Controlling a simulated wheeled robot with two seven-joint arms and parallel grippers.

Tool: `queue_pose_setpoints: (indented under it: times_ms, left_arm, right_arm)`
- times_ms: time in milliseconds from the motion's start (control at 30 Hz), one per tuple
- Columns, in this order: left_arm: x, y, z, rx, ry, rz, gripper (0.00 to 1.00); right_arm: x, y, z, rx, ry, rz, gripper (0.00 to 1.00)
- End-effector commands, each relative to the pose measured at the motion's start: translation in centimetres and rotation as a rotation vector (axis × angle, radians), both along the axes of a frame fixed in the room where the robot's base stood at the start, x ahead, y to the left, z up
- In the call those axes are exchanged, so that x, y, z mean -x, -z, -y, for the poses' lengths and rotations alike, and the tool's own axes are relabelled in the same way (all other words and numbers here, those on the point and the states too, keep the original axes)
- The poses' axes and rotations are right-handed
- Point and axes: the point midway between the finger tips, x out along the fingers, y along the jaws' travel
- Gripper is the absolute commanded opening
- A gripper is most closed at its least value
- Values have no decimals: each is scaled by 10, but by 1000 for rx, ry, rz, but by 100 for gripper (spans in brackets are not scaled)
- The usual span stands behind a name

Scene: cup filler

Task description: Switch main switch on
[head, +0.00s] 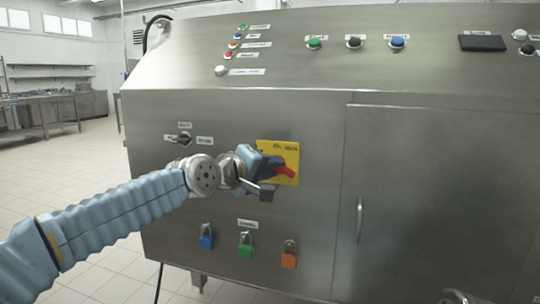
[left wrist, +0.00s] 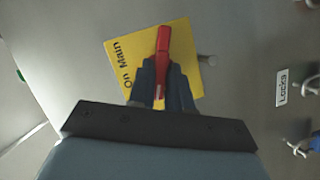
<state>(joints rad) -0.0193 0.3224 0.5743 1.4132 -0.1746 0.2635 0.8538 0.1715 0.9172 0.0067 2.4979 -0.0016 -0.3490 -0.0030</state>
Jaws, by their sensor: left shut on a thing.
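The main switch is a red handle (head: 285,171) on a yellow plate (head: 291,151) on the front of the steel cabinet. In the left wrist view the red handle (left wrist: 162,60) points away from my gripper across the yellow plate (left wrist: 120,58), which reads "On Main". My left gripper (head: 272,172) is at the plate, its fingers (left wrist: 162,85) shut on the red handle, one on each side. In the head view the gripper covers the lower left of the plate and part of the handle. My right gripper is not in view.
A black selector knob (head: 184,139) is at the upper left of my gripper. Blue (head: 206,237), green (head: 246,246) and orange (head: 289,254) padlocks hang below. A cabinet door handle (head: 359,219) stands out at the right. Push buttons line the sloped panel above.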

Motion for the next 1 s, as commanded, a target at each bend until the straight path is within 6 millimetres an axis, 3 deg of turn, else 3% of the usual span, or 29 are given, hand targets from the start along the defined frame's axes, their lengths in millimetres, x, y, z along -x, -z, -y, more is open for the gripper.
queue_pose_setpoints:
  times_ms: [100, 400, 1000]
  left_arm:
    - [2, -8, 2, -106, 4, 35, 0]
    - [2, -6, 4, -377, 5, 126, 0]
    - [2, -2, 7, -879, 3, 290, 0]
  right_arm:
    - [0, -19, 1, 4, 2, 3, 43]
    - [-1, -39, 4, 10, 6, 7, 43]
    - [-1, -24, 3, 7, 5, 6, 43]
